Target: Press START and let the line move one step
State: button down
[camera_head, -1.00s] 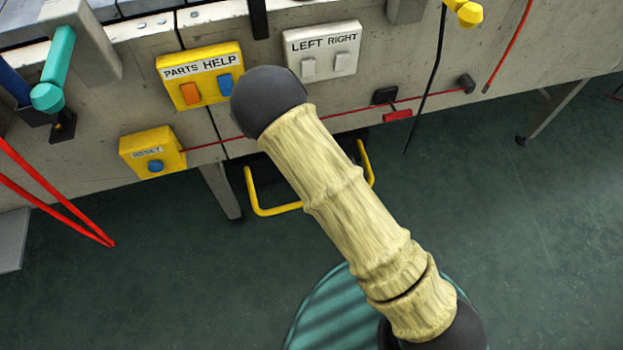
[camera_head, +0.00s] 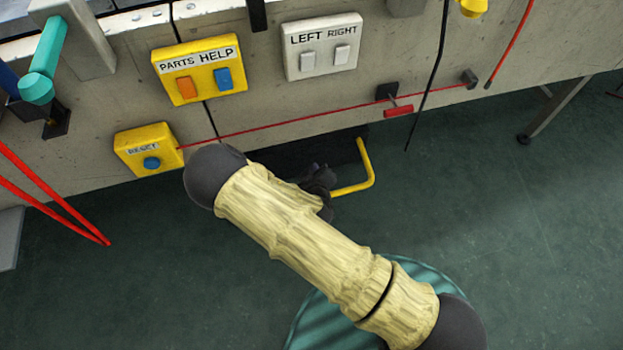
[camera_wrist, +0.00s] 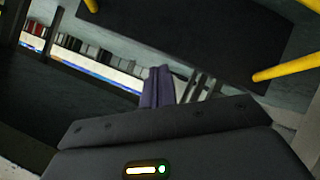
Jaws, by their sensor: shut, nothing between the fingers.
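No button marked START is readable in either view. A yellow box marked RESET (camera_head: 149,150) with a blue button is on the bench front at left. A yellow PARTS HELP box (camera_head: 199,69) has an orange and a blue button. A white LEFT RIGHT box (camera_head: 322,46) has two pale buttons. My gripper (camera_wrist: 157,72) is shut and empty in the wrist view, its dark fingers together. In the head view it is low in front of the bench, mostly hidden behind my arm, below these boxes and apart from them.
A yellow rail (camera_head: 365,168) stands low by a dark area under the bench; yellow bars (camera_wrist: 287,67) also show in the wrist view. A red cord (camera_head: 300,124) with a red handle (camera_head: 398,110) runs along the bench front. Green floor (camera_head: 500,240) is open at right.

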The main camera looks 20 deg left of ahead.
notch_tip(320, 180, down, 7)
jog(key=w+b, duration=0.1)
jog(key=b, duration=0.4)
jog(key=shift+w+a, duration=0.25)
jog(key=shift+a, duration=0.2)
dwell(0.4)
jog(key=shift+f, duration=0.1)
dwell(1.0)
jog(key=shift+w+f, duration=0.15)
jog(key=shift+f, duration=0.15)
jog(key=shift+w+a+f+b, duration=0.2)
jog(key=shift+f+b, duration=0.35)
jog(key=shift+f, duration=0.35)
jog(key=shift+w+a+f+b, duration=0.15)
jog(key=shift+f+b, duration=0.4)
jog(key=shift+f, duration=0.3)
dwell(2.8)
